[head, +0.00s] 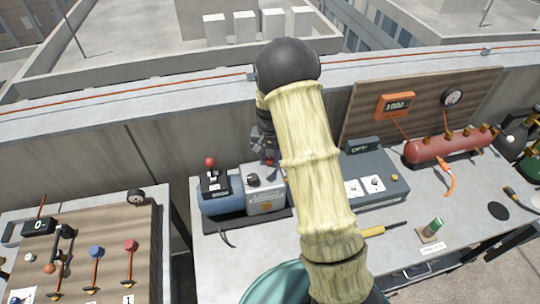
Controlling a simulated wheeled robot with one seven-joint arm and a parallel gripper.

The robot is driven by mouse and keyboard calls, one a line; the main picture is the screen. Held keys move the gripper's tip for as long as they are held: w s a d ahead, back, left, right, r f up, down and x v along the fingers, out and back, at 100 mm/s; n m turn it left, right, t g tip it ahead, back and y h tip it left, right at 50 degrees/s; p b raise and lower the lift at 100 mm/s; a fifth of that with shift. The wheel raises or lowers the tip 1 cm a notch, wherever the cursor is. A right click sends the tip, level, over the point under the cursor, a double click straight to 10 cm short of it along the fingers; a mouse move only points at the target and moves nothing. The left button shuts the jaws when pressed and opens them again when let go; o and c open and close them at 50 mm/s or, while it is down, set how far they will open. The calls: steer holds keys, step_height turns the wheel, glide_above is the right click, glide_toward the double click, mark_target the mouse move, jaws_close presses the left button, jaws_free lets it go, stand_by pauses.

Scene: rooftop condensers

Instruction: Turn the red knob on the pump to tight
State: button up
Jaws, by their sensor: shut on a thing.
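My gripper (271,163) points down at the pump's back right. It is shut on a small red piece, which looks like the red knob, mostly covered by the fingers. My pale-sleeved arm hides the pump's right side. The knob's turn position cannot be seen.
A grey device (375,181) stands right of my arm, with a red manifold (448,146) beyond it. A wooden panel with levers (100,262) is at left. A low wall (90,152) runs behind.

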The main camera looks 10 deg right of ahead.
mark_target(270, 158)
steer(key=m, duration=0.4)
steer(key=shift+w+r, duration=0.1)
steer(key=shift+r, duration=0.05)
stand_by(0.4)
steer(key=o, duration=1)
step_height(270, 158, up, 17)
steer(key=b, duration=0.2)
steer(key=shift+r+b, duration=0.15)
steer(key=shift+b, duration=0.15)
steer(key=s+f+n+t, duration=0.1)
steer(key=s+f+n, duration=0.1)
steer(key=s, duration=0.5)
steer(key=s+f+n, duration=0.2)
steer(key=s+n, duration=0.2)
steer(key=s, duration=0.3)
steer(key=s+f+n+t, duration=0.1)
steer(key=s+f+n, duration=0.1)
steer(key=s, duration=0.6)
steer(key=shift+s+d+f+n+t, duration=0.1)
steer(key=shift+d+f+n+t, duration=0.05)
steer(key=shift+f+n+t, duration=0.2)
